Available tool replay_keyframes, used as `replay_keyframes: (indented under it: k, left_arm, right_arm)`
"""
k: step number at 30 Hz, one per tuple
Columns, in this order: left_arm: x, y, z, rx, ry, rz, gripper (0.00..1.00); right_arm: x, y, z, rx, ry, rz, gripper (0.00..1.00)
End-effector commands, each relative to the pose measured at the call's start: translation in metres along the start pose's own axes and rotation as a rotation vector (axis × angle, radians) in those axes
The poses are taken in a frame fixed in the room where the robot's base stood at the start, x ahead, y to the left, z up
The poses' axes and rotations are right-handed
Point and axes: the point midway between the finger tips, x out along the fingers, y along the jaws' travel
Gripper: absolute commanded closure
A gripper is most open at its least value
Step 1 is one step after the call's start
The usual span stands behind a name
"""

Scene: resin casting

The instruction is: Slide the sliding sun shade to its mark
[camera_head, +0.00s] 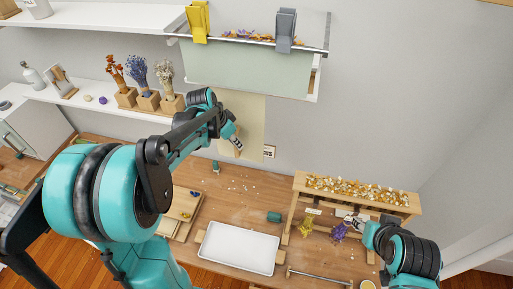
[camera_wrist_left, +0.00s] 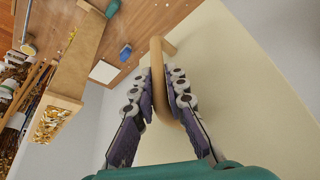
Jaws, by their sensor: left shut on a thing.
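The sun shade (camera_head: 256,108) is a cream panel hanging against the wall below a pale green panel (camera_head: 250,68). In the left wrist view the cream panel (camera_wrist_left: 245,75) fills the right side and carries a rounded wooden handle (camera_wrist_left: 157,58). My left gripper (camera_head: 238,146) is at the panel's lower part; in the wrist view its fingers (camera_wrist_left: 162,75) are shut on the handle, one on each side. A small framed tag (camera_head: 268,152) is on the wall just right of the panel; I cannot tell whether it is the mark. My right gripper (camera_head: 352,221) is over the table, near a purple flower bunch.
Below is a wooden table (camera_head: 235,189) with a white tray (camera_head: 238,248), a teal object (camera_head: 274,217) and a wooden rack (camera_head: 355,193) of dried flowers. Flower vases (camera_head: 148,101) stand on a shelf left of the panel.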

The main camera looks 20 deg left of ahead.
Motion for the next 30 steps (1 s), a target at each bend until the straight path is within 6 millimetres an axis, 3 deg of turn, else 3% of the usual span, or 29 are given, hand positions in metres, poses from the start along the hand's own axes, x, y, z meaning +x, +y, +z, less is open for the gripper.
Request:
replay_keyframes:
  k: [3, 9, 24, 25, 26, 27, 30]
  left_arm:
    - [-0.005, -0.023, 0.015, -0.005, 0.0, -0.003, 1.0]
    - [-0.011, -0.046, 0.028, -0.002, 0.0, -0.002, 1.0]
    - [-0.014, -0.054, 0.032, 0.0, -0.001, -0.004, 1.0]
    - [-0.015, -0.054, 0.032, 0.0, -0.001, -0.005, 0.79]
    - [-0.015, -0.054, 0.032, 0.0, -0.001, -0.005, 0.71]
    - [-0.015, -0.054, 0.032, 0.0, -0.001, -0.004, 0.66]
    - [-0.014, -0.053, 0.032, 0.0, -0.001, -0.003, 0.66]
  right_arm:
    - [0.004, 0.0, 0.003, 0.0, 0.0, 0.0, 0.6]
    - [0.007, 0.0, 0.005, 0.0, 0.0, 0.0, 0.6]
    - [0.007, 0.0, 0.005, 0.0, 0.0, 0.0, 0.6]
    - [0.007, 0.0, 0.005, 0.0, 0.0, 0.0, 0.6]
    - [0.007, 0.0, 0.005, 0.0, 0.0, 0.0, 0.6]
    - [0.007, 0.0, 0.005, 0.0, 0.0, 0.0, 0.6]
    - [0.007, 0.0, 0.005, 0.0, 0.0, 0.0, 0.6]
